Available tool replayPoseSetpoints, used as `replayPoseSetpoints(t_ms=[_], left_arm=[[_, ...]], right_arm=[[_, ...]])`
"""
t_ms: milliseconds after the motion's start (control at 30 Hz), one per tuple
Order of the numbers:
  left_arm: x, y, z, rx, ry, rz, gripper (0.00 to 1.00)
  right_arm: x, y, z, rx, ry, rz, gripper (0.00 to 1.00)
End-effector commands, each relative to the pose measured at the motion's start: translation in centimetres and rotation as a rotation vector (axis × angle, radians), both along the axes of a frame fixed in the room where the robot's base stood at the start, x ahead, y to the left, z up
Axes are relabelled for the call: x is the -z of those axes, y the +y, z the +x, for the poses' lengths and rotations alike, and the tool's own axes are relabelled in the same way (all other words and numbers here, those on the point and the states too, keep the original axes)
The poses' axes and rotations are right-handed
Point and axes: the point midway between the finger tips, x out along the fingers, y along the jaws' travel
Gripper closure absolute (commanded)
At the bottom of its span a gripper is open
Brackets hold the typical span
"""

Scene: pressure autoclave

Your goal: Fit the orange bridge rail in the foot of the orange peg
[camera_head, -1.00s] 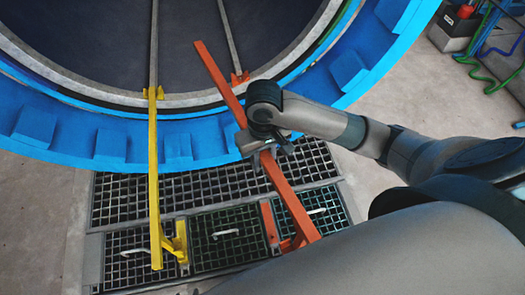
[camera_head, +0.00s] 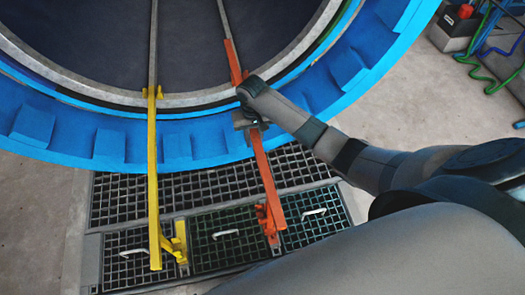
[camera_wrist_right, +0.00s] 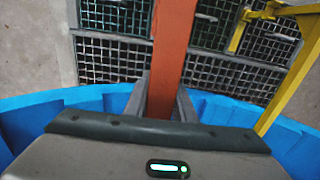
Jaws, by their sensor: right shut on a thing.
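The orange bridge rail (camera_head: 266,170) runs from the vessel's rim down over the floor grating, almost parallel to the yellow rail. My right gripper (camera_head: 254,122) is shut on it near its middle; the right wrist view shows the rail (camera_wrist_right: 173,48) between both fingers (camera_wrist_right: 167,103). The orange peg (camera_head: 267,224) stands on the grating, close by the rail's near end and partly hidden by it. I cannot tell whether they touch. The rail's far end lies by the orange bracket (camera_head: 236,77) at the rim, partly hidden by my wrist. My left gripper is not in view.
The yellow rail (camera_head: 153,180) spans from the rim to beside a yellow peg (camera_head: 178,243), left of the orange one. The blue vessel ring (camera_head: 110,145) curves across the back. Grating panels with white handles (camera_head: 226,233) lie below.

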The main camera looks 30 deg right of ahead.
Motion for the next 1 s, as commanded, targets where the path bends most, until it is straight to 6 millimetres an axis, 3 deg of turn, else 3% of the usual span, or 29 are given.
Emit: replayPoseSetpoints(t_ms=[200, 400, 600, 1000], left_arm=[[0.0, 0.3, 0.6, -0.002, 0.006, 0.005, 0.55], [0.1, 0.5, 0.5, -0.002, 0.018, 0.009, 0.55], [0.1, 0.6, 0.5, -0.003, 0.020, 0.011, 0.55], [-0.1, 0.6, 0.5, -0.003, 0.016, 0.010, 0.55]], right_arm=[[5.3, -1.9, 0.7, 0.022, 0.003, 0.002, 1.00], [8.7, -3.0, 0.3, 0.023, 0.000, 0.002, 1.00], [9.7, -3.3, 0.1, 0.019, -0.003, 0.001, 1.00], [9.7, -3.3, 0.1, 0.019, -0.003, 0.001, 1.00]])
